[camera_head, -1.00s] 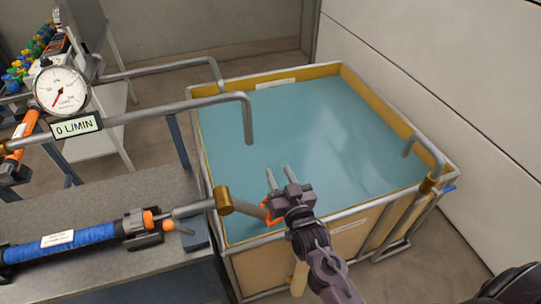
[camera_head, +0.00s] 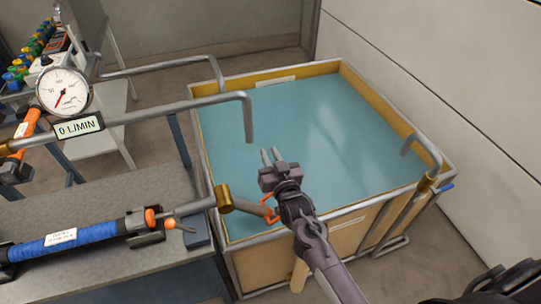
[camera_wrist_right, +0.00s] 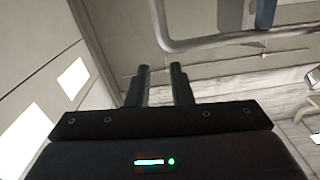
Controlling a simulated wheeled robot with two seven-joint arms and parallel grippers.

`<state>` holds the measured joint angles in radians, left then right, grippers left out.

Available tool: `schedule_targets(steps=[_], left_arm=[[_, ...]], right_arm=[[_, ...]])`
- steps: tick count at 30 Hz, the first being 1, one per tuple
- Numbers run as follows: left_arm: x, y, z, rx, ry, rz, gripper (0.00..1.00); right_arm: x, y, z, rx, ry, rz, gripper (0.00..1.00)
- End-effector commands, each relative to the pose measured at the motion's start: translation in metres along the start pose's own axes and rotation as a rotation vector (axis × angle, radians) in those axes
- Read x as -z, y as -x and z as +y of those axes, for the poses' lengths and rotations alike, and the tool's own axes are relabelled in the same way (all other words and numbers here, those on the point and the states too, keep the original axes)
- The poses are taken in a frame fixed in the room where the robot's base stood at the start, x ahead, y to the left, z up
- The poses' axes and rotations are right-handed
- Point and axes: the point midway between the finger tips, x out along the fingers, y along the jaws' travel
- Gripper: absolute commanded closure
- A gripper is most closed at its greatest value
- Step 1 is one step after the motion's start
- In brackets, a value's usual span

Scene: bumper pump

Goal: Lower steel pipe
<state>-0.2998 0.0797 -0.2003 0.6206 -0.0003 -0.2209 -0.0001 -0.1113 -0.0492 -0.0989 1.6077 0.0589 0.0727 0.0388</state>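A grey lower steel pipe (camera_head: 193,207) runs from the pump on the bench to a brass joint (camera_head: 225,198) at the tank's near left corner. A short grey pipe piece (camera_head: 248,208) goes on from the joint over the tank rim, with an orange part (camera_head: 271,212) at its end beside my arm. My right gripper (camera_head: 270,156) is above the tank's water, its two fingers apart and nothing between them. The fingers also show apart in the right wrist view (camera_wrist_right: 161,78). My left gripper is not in view.
The water tank (camera_head: 440,168) has a grey tube frame. An upper steel pipe (camera_head: 180,108) ends in a downward bend over the water. A dial gauge (camera_head: 62,92) and a 0 L/MIN display (camera_head: 80,126) stand left. A blue-wrapped pump (camera_head: 75,236) lies on the bench (camera_head: 110,190).

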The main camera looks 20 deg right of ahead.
Motion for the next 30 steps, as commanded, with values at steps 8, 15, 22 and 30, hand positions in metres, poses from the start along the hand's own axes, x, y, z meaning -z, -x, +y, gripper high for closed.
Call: schedule_targets(steps=[8,15,22,30], left_arm=[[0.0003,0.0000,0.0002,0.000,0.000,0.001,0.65],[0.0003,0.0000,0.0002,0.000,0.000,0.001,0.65],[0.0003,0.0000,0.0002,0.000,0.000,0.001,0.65],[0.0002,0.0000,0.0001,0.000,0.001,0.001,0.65]], right_arm=[[0.0000,0.0002,0.0000,0.000,0.000,0.000,1.00],[0.0000,0.0002,0.0000,0.000,0.000,0.000,1.00],[0.0000,0.0002,0.0001,0.000,0.001,0.000,1.00],[0.0000,0.0002,0.0001,0.000,0.000,0.000,1.00]])
